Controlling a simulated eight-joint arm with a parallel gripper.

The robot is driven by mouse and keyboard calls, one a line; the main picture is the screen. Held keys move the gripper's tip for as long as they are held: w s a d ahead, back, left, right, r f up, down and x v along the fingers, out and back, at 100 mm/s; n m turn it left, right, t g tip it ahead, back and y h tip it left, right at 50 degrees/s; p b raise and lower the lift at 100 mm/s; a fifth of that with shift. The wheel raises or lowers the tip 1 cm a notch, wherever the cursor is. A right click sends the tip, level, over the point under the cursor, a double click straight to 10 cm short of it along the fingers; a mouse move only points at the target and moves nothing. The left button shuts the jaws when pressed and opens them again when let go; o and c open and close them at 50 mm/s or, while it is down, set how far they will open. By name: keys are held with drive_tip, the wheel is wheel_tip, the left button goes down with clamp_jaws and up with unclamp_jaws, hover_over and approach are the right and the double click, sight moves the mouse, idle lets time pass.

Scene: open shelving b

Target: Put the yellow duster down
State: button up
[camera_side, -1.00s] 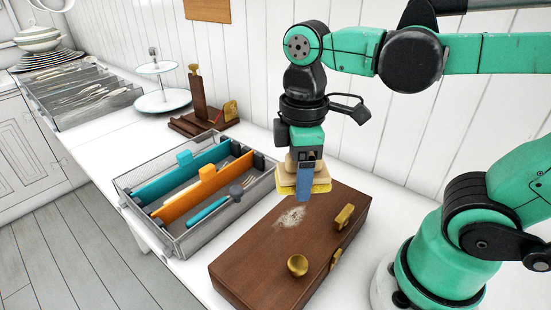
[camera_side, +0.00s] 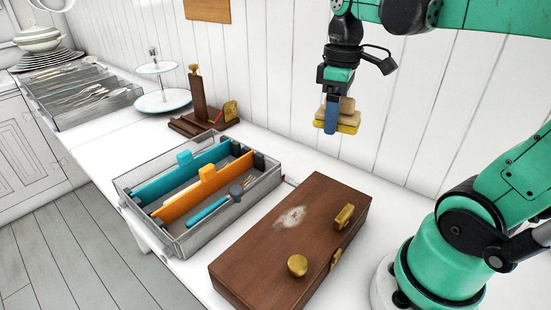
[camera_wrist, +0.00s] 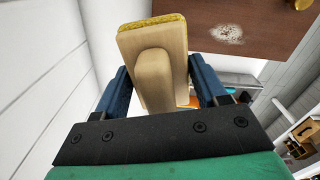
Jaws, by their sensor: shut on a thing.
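The yellow duster has a pale wooden back and handle with a yellow pad beneath. In the side view the duster (camera_side: 347,124) hangs in the air near the white plank wall, behind and above the wooden box. My gripper (camera_side: 331,117) is shut on its handle, one blue finger showing in front. In the wrist view the duster (camera_wrist: 152,62) sits between the two blue fingers of my gripper (camera_wrist: 158,90), its yellow edge at the top. Nothing touches the pad from below.
A closed brown wooden box (camera_side: 262,244) with brass fittings and a pale dusty patch (camera_side: 290,216) lies on the white counter. A grey mesh tray (camera_side: 180,243) with teal and orange dividers stands left of it. A brown stand (camera_side: 196,121) and tiered plates are farther back.

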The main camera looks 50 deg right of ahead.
sight(349, 181)
drive_tip(key=s+d+r+m, duration=0.1)
drive_tip(key=s+d+m, duration=0.15)
drive_tip(key=d, duration=0.45)
drive_tip(key=shift+m, duration=0.35)
wheel_tip(349, 181, down, 19)
drive_tip(key=shift+w+d+f, duration=0.1)
drive_tip(key=shift+d+f, duration=0.05)
drive_tip(key=shift+f, duration=0.05)
drive_tip(key=shift+f, duration=0.1)
drive_tip(key=o, duration=1.3)
drive_tip(key=shift+o, duration=0.3)
